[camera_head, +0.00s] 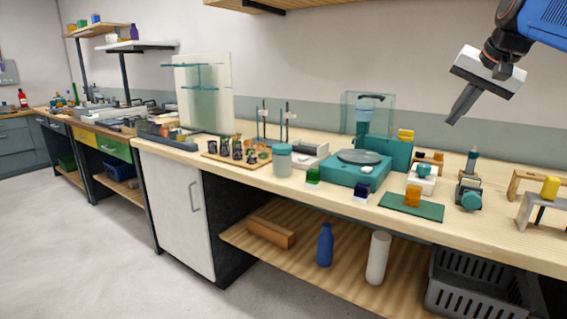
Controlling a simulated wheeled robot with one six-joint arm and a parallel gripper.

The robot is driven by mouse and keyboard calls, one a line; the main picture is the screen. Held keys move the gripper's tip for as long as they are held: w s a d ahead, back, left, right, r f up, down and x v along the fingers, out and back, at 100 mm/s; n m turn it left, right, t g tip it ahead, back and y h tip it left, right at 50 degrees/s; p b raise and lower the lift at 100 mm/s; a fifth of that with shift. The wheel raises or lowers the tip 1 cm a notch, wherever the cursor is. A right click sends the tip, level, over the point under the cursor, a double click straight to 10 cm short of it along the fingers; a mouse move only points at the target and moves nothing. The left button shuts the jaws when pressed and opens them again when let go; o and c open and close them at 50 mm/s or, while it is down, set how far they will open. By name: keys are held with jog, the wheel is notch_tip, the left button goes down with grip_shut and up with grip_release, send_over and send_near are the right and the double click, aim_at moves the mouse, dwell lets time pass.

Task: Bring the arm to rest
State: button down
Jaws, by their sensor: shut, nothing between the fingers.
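My gripper (462,112) is at the upper right of the view, raised above the bench and pointing down to the left. Its fingers are shut with nothing between them. It is clear of everything on the bench (330,188). My blue arm enters from the top right corner. No glass rod can be made out for certain at this size.
Below my gripper are a teal balance (352,172), a green mat (412,206) with an amber block, and small devices. A transparent shield (367,112) stands at the back. A wall shelf (330,5) hangs at the top. Air around my gripper is free.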

jog(key=s+a+f+n, duration=0.2)
jog(key=s+a+f, duration=0.2)
jog(key=s+f, duration=0.5)
jog(key=s+a+f+n+g, duration=0.1)
jog(key=s+a+f+n, duration=0.2)
jog(key=s+f, duration=0.6)
jog(key=s+a+f+n+g, duration=0.1)
jog(key=s+a+f, duration=0.4)
jog(key=f, duration=1.3)
jog(key=s+n, duration=0.1)
jog(key=s, duration=0.3)
jog(key=shift+n, duration=0.4)
jog(key=shift+s+f, duration=0.1)
